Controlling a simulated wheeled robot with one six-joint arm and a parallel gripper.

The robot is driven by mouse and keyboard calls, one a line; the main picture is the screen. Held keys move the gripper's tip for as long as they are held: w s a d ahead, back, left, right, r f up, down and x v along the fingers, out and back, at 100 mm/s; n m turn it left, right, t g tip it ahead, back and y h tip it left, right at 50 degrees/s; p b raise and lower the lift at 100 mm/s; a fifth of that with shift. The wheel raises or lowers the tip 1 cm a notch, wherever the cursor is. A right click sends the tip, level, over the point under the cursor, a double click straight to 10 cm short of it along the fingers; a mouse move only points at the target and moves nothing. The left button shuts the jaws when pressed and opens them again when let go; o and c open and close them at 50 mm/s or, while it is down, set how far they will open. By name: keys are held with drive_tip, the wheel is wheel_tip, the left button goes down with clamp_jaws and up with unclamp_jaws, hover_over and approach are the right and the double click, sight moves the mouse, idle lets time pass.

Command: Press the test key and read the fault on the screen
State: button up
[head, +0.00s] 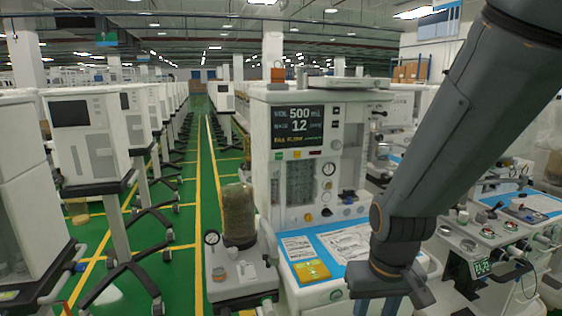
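The anaesthesia cart in front of me has a dark screen (300,127). It shows "VOL", "500 ml" and "12" with "/min" in white, and a small yellow line at the bottom, too small to read. Small keys (336,112) stand in a column right of the screen, and more small controls (297,155) sit in a row below it. Their labels are too small to tell which is the test key. My gripper (378,302) points down at the lower edge, below and right of the screen and apart from the keys. Its fingertips are cut off.
Below the panel, a worktop (325,294) carries a blue mat, papers and a yellow packet (311,271). A brown-filled canister (238,214) and a gauge stand at its left. Another cart (500,235) is close on the right. A green aisle (190,225) is open on the left.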

idle(0.4)
clamp_jaws()
idle(1.5)
